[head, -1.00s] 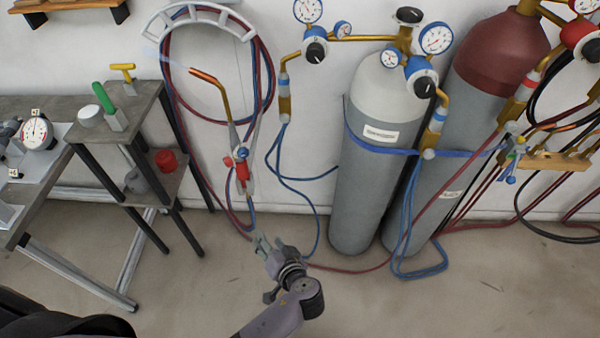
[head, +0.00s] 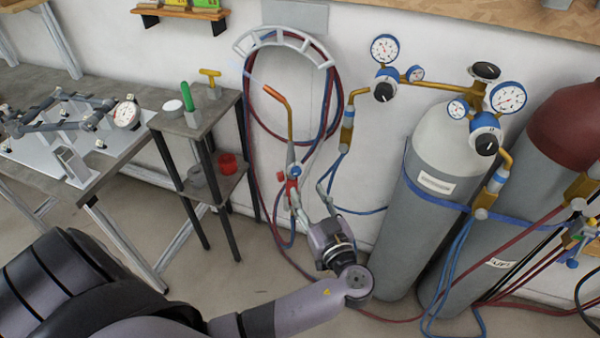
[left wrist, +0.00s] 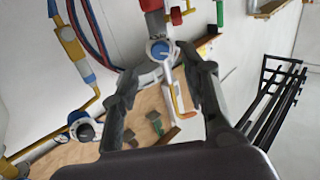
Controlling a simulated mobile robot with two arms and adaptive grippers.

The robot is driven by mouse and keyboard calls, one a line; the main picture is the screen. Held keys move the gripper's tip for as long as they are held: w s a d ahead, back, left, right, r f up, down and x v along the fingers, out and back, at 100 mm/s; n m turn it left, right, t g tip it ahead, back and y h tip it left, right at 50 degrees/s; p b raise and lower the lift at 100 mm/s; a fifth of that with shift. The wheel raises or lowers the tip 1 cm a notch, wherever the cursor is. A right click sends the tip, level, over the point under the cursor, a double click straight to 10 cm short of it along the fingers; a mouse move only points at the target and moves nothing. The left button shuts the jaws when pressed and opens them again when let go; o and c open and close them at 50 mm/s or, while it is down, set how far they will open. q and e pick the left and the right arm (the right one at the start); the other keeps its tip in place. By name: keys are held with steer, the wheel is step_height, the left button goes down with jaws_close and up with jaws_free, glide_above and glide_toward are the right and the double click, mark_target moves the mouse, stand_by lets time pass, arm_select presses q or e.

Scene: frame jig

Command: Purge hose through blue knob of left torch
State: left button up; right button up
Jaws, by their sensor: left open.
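The left torch (head: 291,150) hangs on the wall with its copper tip pointing up and left. A faint bluish streak shows at the tip. Its red knob (head: 281,175) and small blue knob (head: 296,171) sit at the handle's lower part. My left gripper (head: 310,202) is just below and right of these knobs, open. In the left wrist view the blue knob (left wrist: 160,49) lies between and beyond the two open fingers (left wrist: 162,72); I see no clear contact. The red knob also shows there (left wrist: 176,16). My right gripper is not in view.
A grey cylinder (head: 425,215) with blue-ringed gauges stands right of the torch, a red-topped one (head: 570,120) beyond it. Red and blue hoses hang from the wall hanger (head: 290,42) and run along the floor. A small shelf stand (head: 195,120) is at left.

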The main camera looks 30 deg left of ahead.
mark_target(297, 174)
arm_select(q)
steer(key=p+x, duration=0.1)
steer(key=x, duration=0.5)
steer(key=shift+w+a, duration=0.2)
steer(key=shift+a, duration=0.1)
jaws_close()
